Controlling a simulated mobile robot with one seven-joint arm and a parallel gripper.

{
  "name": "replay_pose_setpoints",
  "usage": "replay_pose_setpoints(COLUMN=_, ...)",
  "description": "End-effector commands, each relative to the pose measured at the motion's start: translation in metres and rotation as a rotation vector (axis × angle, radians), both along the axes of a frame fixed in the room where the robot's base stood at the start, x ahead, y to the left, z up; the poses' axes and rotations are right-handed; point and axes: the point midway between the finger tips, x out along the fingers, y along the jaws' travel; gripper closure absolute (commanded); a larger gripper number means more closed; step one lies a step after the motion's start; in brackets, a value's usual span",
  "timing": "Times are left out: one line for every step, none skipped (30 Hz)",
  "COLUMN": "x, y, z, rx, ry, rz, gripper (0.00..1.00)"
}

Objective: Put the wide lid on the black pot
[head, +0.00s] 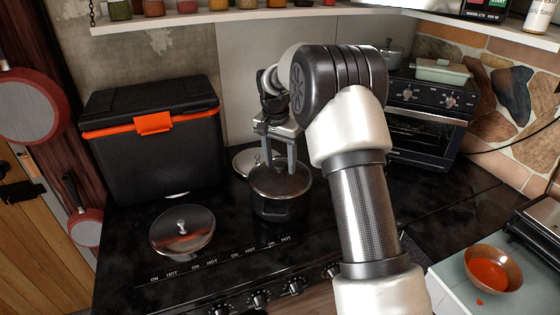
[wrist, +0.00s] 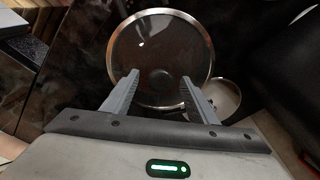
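The black pot (head: 282,209) stands on the dark hob in the middle of the head view. Its round top (wrist: 160,30) shows a metal rim and glassy reflections in the wrist view; I cannot tell for sure whether a glass lid covers it. A broad glass lid (head: 182,240) with a metal rim and knob lies on the hob at the front left, apart from the pot. My gripper (head: 281,168) points down over the pot's top. In the wrist view its fingers (wrist: 158,77) are spread, either side of a dark round spot, touching nothing that I can make out.
A smaller round lid or pan (head: 244,163) lies just behind the pot and also shows in the wrist view (wrist: 227,96). A black cooler box (head: 155,155) stands behind left. An oven (head: 425,120) stands behind right. A bowl (head: 497,256) is at far right.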

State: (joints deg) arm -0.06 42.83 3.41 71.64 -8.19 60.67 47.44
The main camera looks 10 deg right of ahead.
Motion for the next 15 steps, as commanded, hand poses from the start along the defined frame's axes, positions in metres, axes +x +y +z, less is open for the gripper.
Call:
replay_pose_setpoints(x=0.000, y=0.000, z=0.000, rx=0.000, ry=0.000, rz=0.000, gripper=0.47)
replay_pose_setpoints(x=0.000, y=0.000, z=0.000, rx=0.000, ry=0.000, rz=0.000, gripper=0.47)
replay_pose_setpoints(x=-0.001, y=0.000, z=-0.001, rx=0.000, ry=0.003, rz=0.000, gripper=0.47)
replay_pose_setpoints(x=-0.001, y=0.000, z=-0.001, rx=0.001, ry=0.002, rz=0.000, gripper=0.47)
replay_pose_setpoints(x=-0.001, y=0.000, z=0.000, rx=0.000, ry=0.001, rz=0.000, gripper=0.47)
replay_pose_setpoints(x=0.000, y=0.000, z=0.002, rx=0.000, ry=0.001, rz=0.000, gripper=0.47)
replay_pose_setpoints(x=-0.001, y=0.000, z=0.005, rx=0.000, ry=0.000, rz=0.000, gripper=0.47)
replay_pose_setpoints(x=-0.001, y=0.001, z=0.008, rx=0.000, ry=0.000, rz=0.000, gripper=0.47)
replay_pose_setpoints(x=-0.001, y=0.001, z=0.013, rx=-0.001, ry=-0.001, rz=0.000, gripper=0.47)
replay_pose_setpoints(x=-0.001, y=0.002, z=0.018, rx=-0.001, ry=-0.002, rz=0.000, gripper=0.47)
replay_pose_setpoints(x=-0.001, y=0.002, z=0.023, rx=0.000, ry=-0.003, rz=0.000, gripper=0.47)
replay_pose_setpoints(x=-0.002, y=0.003, z=0.032, rx=0.000, ry=-0.004, rz=0.000, gripper=0.47)
replay_pose_setpoints(x=-0.003, y=0.003, z=0.039, rx=0.000, ry=-0.005, rz=0.000, gripper=0.47)
replay_pose_setpoints(x=-0.003, y=0.004, z=0.046, rx=0.000, ry=-0.004, rz=0.000, gripper=0.47)
replay_pose_setpoints(x=-0.004, y=0.004, z=0.056, rx=-0.001, ry=-0.004, rz=0.000, gripper=0.47)
